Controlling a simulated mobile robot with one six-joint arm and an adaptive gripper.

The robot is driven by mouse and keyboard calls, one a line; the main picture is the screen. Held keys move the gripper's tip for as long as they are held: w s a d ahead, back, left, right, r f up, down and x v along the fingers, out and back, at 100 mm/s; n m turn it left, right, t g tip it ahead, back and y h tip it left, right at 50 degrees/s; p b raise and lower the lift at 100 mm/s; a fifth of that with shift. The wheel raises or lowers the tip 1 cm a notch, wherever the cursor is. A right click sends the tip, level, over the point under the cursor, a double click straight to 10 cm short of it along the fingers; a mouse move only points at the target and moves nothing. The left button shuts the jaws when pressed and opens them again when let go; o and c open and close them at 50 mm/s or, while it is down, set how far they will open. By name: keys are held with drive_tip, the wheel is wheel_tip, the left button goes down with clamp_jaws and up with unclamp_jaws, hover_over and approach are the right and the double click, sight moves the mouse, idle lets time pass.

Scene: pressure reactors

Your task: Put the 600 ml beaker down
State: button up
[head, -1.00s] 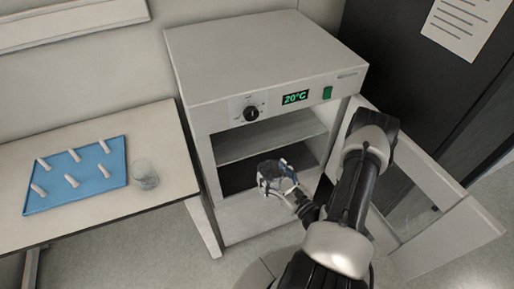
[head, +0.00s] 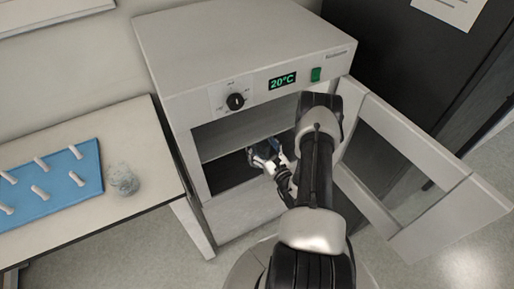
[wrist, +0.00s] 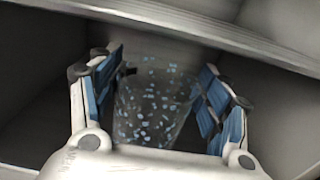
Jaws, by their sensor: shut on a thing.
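My gripper (head: 270,157) is shut on a clear beaker, its blue-padded fingers on either side of the glass in the wrist view (wrist: 162,80). The beaker (wrist: 152,112) shows pale blue-white specks. It is in the open front of the oven (head: 245,75), below the wire-grey shelf (head: 236,134). In the head view the beaker is mostly hidden by my gripper. I cannot tell whether its base touches the oven floor.
The oven door (head: 400,165) stands open on the right, beside my arm. A table (head: 90,225) on the left holds another glass beaker (head: 122,180) and a blue mat (head: 84,182) with several white pegs. The oven display reads 20°C.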

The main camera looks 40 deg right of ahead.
sight(257, 145)
drive_tip(key=w+f+b, duration=0.1)
drive_tip(key=f, duration=0.1)
drive_tip(key=w+f+b, duration=0.1)
drive_tip(key=w, duration=0.1)
drive_tip(key=shift+d+f+b, duration=0.3)
drive_tip(key=shift+d+f, duration=0.05)
drive_tip(key=shift+d, duration=0.05)
drive_tip(key=shift+r, duration=0.15)
drive_tip(key=o, duration=1.7)
drive_tip(key=shift+f, duration=0.2)
